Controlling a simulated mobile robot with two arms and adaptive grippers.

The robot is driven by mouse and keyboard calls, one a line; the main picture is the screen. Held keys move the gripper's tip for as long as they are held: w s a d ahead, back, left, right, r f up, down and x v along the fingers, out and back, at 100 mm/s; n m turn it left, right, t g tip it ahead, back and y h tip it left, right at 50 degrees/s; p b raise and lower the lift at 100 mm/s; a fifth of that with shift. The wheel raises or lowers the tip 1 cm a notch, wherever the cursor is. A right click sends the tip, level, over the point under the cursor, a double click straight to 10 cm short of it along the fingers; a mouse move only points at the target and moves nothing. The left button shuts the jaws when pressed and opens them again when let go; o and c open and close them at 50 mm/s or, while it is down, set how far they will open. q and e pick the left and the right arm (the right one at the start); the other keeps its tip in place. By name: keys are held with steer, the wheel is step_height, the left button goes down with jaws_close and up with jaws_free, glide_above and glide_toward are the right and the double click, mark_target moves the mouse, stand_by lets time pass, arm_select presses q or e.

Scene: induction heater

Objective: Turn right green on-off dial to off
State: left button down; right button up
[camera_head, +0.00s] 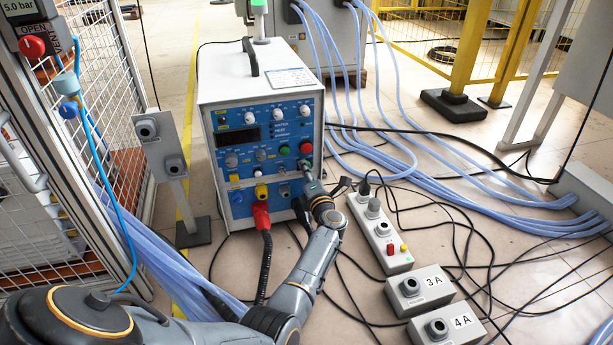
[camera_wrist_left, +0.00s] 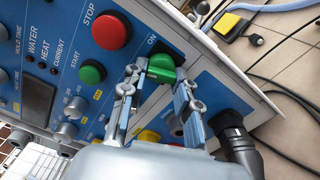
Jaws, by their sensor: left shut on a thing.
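The induction heater (camera_head: 232,92) is a white box with a blue front panel in the middle of the head view. The green on-off dial (camera_wrist_left: 162,64) sits at the panel's right side, below the word ON in the left wrist view. My left gripper (camera_wrist_left: 160,78) has its two fingers on either side of the dial and is shut on it. In the head view my left gripper (camera_head: 307,172) is at the lower right of the panel and largely hides the dial. My right gripper is in neither view.
A red stop button (camera_wrist_left: 105,30) and a green start button (camera_wrist_left: 92,72) are close to the dial. A black plug (camera_wrist_left: 236,140) sticks out near the fingers. Grey control boxes (camera_head: 420,290) and loose cables lie on the floor at right.

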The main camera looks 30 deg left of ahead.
arm_select(q)
steer(key=n+b, duration=0.1)
steer(key=n, duration=0.1)
steer(key=n+b, duration=0.1)
steer(key=n, duration=0.1)
steer(key=shift+f+n, duration=0.2)
steer(key=shift+n, duration=0.2)
steer(key=shift+d, duration=0.1)
stand_by(0.3)
steer(key=c, duration=1)
jaws_free()
steer(key=shift+r, duration=0.15)
